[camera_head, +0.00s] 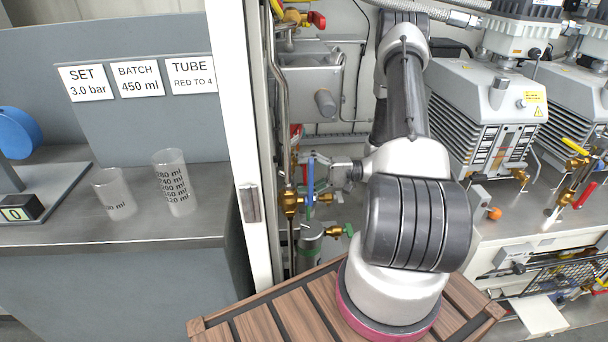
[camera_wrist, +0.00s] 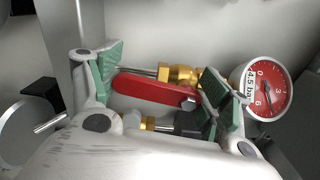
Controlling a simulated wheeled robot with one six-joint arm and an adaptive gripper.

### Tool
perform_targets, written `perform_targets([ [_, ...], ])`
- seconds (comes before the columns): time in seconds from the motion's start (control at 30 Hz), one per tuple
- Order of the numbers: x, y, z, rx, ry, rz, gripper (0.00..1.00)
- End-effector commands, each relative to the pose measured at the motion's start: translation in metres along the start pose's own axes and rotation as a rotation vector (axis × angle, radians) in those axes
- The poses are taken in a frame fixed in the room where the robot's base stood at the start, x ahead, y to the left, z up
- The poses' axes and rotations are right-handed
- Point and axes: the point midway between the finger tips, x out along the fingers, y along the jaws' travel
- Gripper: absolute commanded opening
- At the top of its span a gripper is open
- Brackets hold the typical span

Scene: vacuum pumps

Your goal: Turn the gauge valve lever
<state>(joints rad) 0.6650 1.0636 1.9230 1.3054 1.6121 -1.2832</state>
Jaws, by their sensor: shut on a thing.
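A red lever (camera_wrist: 150,89) lies between the green finger pads of my gripper (camera_wrist: 165,82) in the wrist view. Its left end meets the left pad, and its right end is by the right pads. My gripper is shut on this lever. A brass valve fitting (camera_wrist: 180,75) sits just behind it. A round red gauge (camera_wrist: 268,90) with a white label is to the right of the pads. In the head view my gripper (camera_head: 325,170) is inside the cabinet, by the brass valves and a blue lever (camera_head: 310,180). The gripped lever is hard to make out there.
The white cabinet post (camera_head: 243,130) stands close left of my gripper. A steel pipe (camera_head: 278,90) runs down beside it. Vacuum pumps (camera_head: 490,110) stand on the right. Two beakers (camera_head: 174,182) and sign cards (camera_head: 138,80) are at the left bench.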

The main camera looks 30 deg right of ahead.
Motion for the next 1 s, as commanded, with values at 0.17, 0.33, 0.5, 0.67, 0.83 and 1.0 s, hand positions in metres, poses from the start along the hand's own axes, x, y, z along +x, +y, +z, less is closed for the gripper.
perform_targets([
  [0.17, -0.0002, 0.0015, -0.0023, -0.085, -0.001, 0.002, 0.34],
  [0.33, -0.0001, 0.0017, -0.0036, -0.131, -0.001, 0.002, 0.34],
  [0.5, -0.0002, 0.0018, -0.0042, -0.152, -0.001, 0.002, 0.35],
  [0.67, -0.0002, 0.0018, -0.0044, -0.156, -0.001, 0.002, 0.35],
  [0.83, -0.0002, 0.0018, -0.0045, -0.156, -0.001, 0.003, 0.34],
  [1.0, -0.0002, 0.0016, -0.0045, -0.155, -0.001, 0.002, 0.88],
])
